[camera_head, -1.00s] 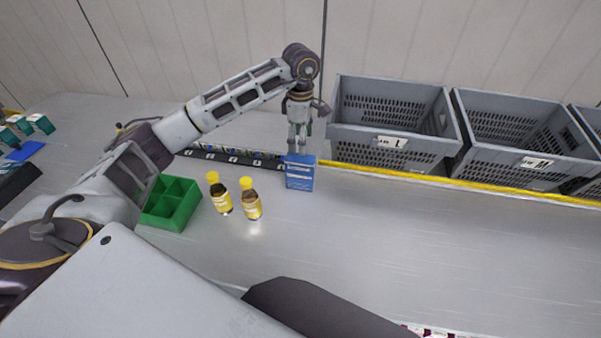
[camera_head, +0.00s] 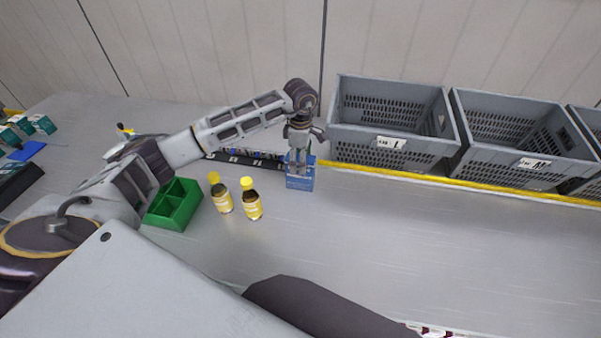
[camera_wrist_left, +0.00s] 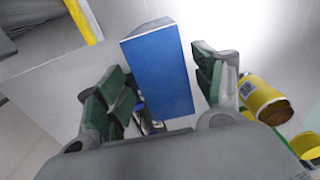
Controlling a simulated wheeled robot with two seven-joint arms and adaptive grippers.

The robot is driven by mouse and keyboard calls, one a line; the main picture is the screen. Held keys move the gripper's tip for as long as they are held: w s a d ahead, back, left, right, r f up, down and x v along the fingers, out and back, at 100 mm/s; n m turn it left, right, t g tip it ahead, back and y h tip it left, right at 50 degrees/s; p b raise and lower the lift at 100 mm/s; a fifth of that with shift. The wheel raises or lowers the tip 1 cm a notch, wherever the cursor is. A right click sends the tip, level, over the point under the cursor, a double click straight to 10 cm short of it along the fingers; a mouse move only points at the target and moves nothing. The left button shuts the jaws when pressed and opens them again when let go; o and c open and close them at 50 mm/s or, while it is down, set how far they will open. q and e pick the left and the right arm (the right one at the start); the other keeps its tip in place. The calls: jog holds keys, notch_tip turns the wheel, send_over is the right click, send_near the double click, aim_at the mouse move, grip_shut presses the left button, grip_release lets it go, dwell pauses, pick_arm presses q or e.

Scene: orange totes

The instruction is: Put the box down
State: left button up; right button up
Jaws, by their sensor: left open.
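A blue box (camera_head: 300,183) stands on the grey table in front of the crates, in the head view. My left gripper (camera_head: 298,168) is above it, pointing down, with its fingers at the box's upper part. In the left wrist view the blue box (camera_wrist_left: 160,75) lies between the green-padded fingers of the open left gripper (camera_wrist_left: 158,88), with a gap visible on both sides. My right gripper is not in view.
Two yellow-capped bottles (camera_head: 221,195) (camera_head: 251,203) stand left of the box, beside a green divided tray (camera_head: 172,222). Grey crates (camera_head: 385,153) (camera_head: 520,172) line the back right behind a yellow strip (camera_head: 440,181).

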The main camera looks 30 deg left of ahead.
aim_at(306, 183)
pick_arm(q)
jog(key=shift+f, duration=0.2)
jog(key=f+p, duration=0.1)
jog(key=f, duration=0.3)
jog(key=shift+s+f+p, duration=0.2)
jog(key=shift+f+p, duration=0.1)
jog(key=shift+p, duration=0.05)
jog(key=shift+f, duration=0.1)
jog(key=c, duration=1.4)
